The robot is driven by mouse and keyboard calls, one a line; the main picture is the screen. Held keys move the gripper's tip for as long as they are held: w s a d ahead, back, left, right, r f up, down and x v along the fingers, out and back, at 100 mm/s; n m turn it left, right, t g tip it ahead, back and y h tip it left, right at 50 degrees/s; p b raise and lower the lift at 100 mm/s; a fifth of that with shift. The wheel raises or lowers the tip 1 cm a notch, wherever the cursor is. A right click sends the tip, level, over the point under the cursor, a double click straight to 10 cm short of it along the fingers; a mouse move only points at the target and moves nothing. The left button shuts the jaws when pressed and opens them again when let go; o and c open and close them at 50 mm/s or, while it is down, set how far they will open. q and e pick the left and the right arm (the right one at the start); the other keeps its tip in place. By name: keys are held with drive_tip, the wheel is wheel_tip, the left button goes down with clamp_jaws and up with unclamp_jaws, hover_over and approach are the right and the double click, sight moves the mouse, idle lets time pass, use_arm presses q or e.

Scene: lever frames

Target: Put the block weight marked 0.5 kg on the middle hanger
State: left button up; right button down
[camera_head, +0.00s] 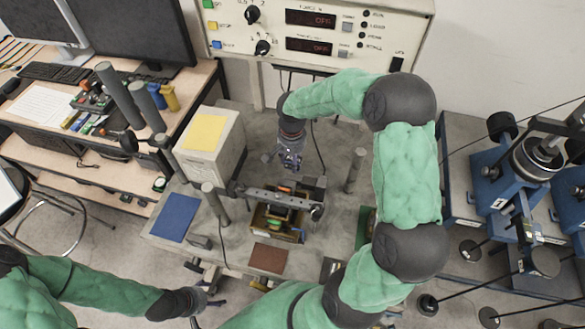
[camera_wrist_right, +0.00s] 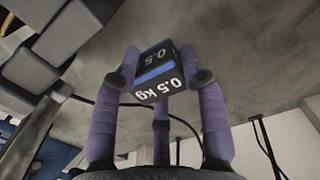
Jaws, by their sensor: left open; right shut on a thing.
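My right gripper (camera_head: 290,164) reaches over the middle of the bench from my green arm, fingers downward. In the right wrist view its purple fingers (camera_wrist_right: 158,95) are shut on a black block weight (camera_wrist_right: 160,77) with a blue band, marked 0.5 kg. The block is held clear of the surface behind it; in the head view it is too small to make out. My left gripper (camera_head: 207,302) is low at the left, open and empty, away from the bench. Blue lever frames (camera_head: 492,178) stand at right, with long black rods and round dark discs (camera_head: 428,304). I cannot tell which is the middle hanger.
A dark crossbar (camera_head: 278,199) and a box of small items (camera_head: 261,221) stand on the bench below my right gripper. Grey posts (camera_head: 355,168), a white box (camera_head: 212,143) and an instrument panel (camera_head: 320,35) surround it. My right arm spans between bench and lever frames.

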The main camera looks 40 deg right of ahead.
sight(291, 166)
wheel_tip(291, 166, down, 3)
drive_tip(key=shift+f+b, duration=0.2)
drive_tip(key=shift+b, duration=0.95)
drive_tip(key=shift+f, duration=0.1)
drive_tip(key=c, duration=0.7)
unclamp_jaws()
